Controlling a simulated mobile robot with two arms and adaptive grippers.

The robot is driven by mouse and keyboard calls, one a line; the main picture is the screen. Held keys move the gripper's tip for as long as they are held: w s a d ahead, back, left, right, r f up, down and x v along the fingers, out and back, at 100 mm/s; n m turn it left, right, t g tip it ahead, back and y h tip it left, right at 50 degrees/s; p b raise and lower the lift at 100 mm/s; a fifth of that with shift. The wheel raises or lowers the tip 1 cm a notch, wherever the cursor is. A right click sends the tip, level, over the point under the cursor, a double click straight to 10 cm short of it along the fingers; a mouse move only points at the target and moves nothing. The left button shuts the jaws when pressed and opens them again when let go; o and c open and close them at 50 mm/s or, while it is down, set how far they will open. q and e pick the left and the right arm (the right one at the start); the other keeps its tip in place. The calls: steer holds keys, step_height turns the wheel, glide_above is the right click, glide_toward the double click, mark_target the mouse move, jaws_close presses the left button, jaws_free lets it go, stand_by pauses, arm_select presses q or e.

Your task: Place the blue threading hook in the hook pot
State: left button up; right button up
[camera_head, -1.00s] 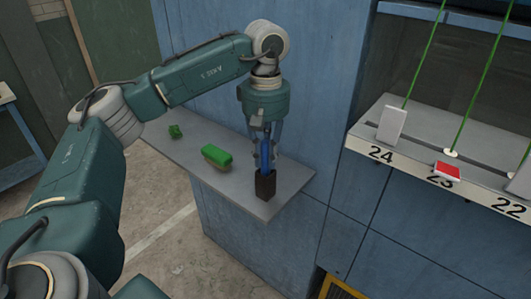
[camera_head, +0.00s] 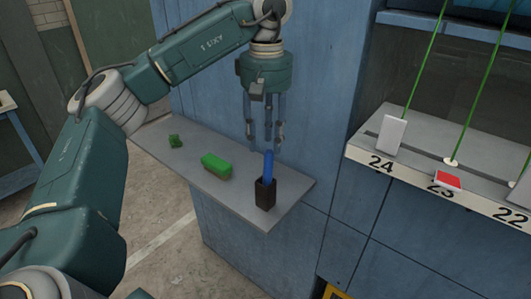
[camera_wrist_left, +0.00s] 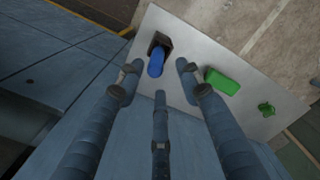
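The blue threading hook (camera_head: 268,163) stands upright in the dark hook pot (camera_head: 265,194), its upper part showing above the rim. The pot stands near the right end of the grey shelf (camera_head: 230,197). My left gripper (camera_head: 265,140) is open and empty, above the hook and apart from it. In the left wrist view the hook (camera_wrist_left: 156,62) sticks out of the pot (camera_wrist_left: 160,41), beyond the spread fingers of the gripper (camera_wrist_left: 158,85). My right gripper is not in view.
A green block (camera_head: 216,165) and a small green piece (camera_head: 175,141) lie on the shelf to the left of the pot. A blue wall rises behind the shelf. At the right is a numbered ledge (camera_head: 400,171) with green cords, a white card (camera_head: 391,135) and a red card (camera_head: 447,180).

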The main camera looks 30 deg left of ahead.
arm_select(q)
steer(key=shift+r+p, duration=0.3)
steer(key=shift+r, duration=1.8)
